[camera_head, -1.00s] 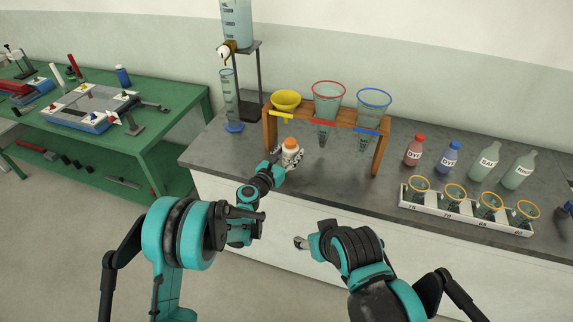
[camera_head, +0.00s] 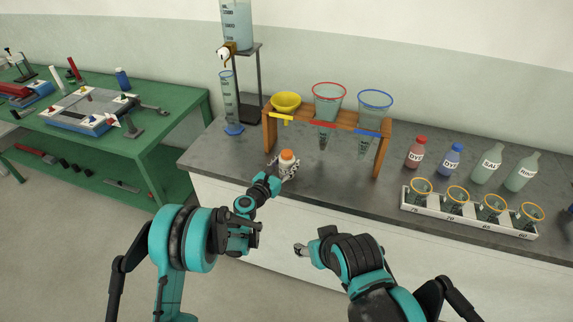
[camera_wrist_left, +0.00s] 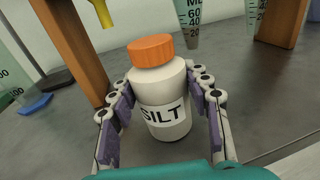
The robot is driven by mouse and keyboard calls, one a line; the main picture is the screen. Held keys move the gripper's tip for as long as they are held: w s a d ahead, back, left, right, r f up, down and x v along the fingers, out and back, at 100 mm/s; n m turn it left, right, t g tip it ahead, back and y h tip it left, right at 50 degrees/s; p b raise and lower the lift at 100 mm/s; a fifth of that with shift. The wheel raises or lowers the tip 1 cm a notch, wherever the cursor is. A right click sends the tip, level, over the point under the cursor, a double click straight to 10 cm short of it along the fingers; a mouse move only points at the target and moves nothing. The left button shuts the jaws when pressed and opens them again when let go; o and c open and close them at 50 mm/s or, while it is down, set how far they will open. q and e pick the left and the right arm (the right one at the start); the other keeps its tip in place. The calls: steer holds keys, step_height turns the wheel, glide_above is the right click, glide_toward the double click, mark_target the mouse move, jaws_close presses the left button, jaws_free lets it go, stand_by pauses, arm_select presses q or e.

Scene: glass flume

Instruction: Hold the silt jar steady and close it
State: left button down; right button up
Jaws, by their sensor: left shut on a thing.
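The silt jar (camera_head: 287,163) is white with a "SILT" label and an orange cap (camera_head: 287,154) on top. It is upright at the front of the grey bench, near the left leg of the wooden funnel stand. My left gripper (camera_head: 284,170) is shut on it. The left wrist view shows the jar (camera_wrist_left: 165,110) between both fingers, under its orange cap (camera_wrist_left: 151,50). I cannot tell if the cap is tight, or if the jar's base touches the bench. My right gripper (camera_head: 301,249) is away from the jar, in front of the bench; its fingers are too small to read.
The wooden stand (camera_head: 381,157) holds yellow, red-rimmed and blue-rimmed funnels behind the jar. A measuring cylinder (camera_head: 229,100) stands to the left. Bottles (camera_head: 490,163) and a white rack (camera_head: 470,218) of cups are at the right. The bench between stand and rack is clear.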

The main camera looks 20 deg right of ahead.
arm_select(q)
steer(key=shift+f, duration=0.15)
steer(key=c, duration=0.7)
jaws_free()
steer(key=shift+r, duration=0.25)
steer(key=p+v, duration=0.2)
steer(key=v, duration=1)
steer(key=shift+d+f, duration=0.1)
